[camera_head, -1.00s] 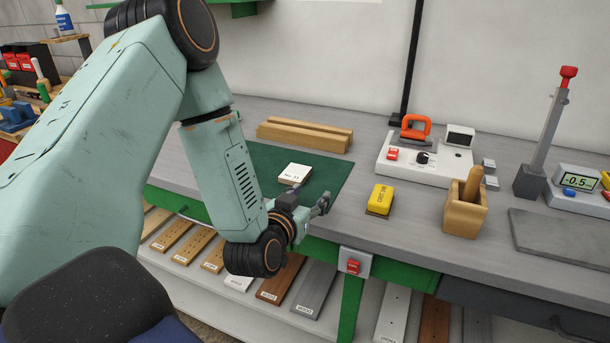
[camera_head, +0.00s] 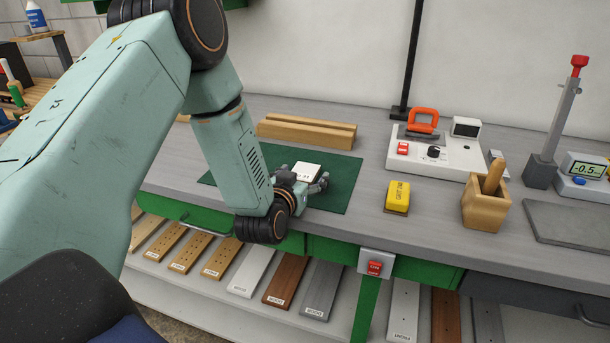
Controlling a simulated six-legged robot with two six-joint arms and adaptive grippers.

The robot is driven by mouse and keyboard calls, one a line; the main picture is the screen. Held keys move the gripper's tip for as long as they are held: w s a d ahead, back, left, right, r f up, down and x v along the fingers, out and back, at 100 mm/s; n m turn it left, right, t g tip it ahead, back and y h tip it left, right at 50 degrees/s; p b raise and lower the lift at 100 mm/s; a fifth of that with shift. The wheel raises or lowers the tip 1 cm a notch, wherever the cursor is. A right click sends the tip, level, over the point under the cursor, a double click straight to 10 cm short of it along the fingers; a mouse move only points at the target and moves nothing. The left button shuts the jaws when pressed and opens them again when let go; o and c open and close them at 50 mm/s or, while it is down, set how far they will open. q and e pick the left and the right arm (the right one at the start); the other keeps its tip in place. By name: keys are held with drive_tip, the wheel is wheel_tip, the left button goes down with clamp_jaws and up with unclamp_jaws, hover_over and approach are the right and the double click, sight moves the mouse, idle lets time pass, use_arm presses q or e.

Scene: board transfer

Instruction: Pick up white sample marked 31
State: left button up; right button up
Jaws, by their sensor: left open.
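The white sample (camera_head: 306,170) is a small flat block with a dark marking on its near part, too small to read clearly now. It lies on the dark green mat (camera_head: 340,192) on the grey workbench. My left gripper (camera_head: 309,182) is open at the near side of the sample, its fingers spread to the left and right of the block's near end. I cannot tell whether the fingers touch it. The gripper hides part of the sample's near edge. My right gripper is not in view.
Wooden bars (camera_head: 305,133) lie behind the mat. A yellow block (camera_head: 398,196), a wooden holder (camera_head: 485,208) and a white device with an orange handle (camera_head: 432,157) stand to the right. Boards lie on the shelf below. Bare bench separates mat and yellow block.

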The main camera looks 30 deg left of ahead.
use_arm(q)
drive_tip(key=shift+d, duration=0.25)
drive_tip(key=shift+a+f, duration=0.1)
drive_tip(key=shift+a, duration=0.4)
drive_tip(key=shift+a+f, duration=0.2)
drive_tip(key=shift+a, duration=0.1)
drive_tip(key=shift+c, duration=1.5)
drive_tip(key=shift+d+r, duration=0.3)
drive_tip(key=shift+d, duration=0.35)
drive_tip(key=c, duration=0.5)
drive_tip(key=shift+a+f, duration=0.25)
drive_tip(key=shift+a, duration=0.3)
drive_tip(key=c, duration=0.4)
drive_tip(key=shift+d, duration=0.3)
drive_tip(key=shift+c, duration=0.2)
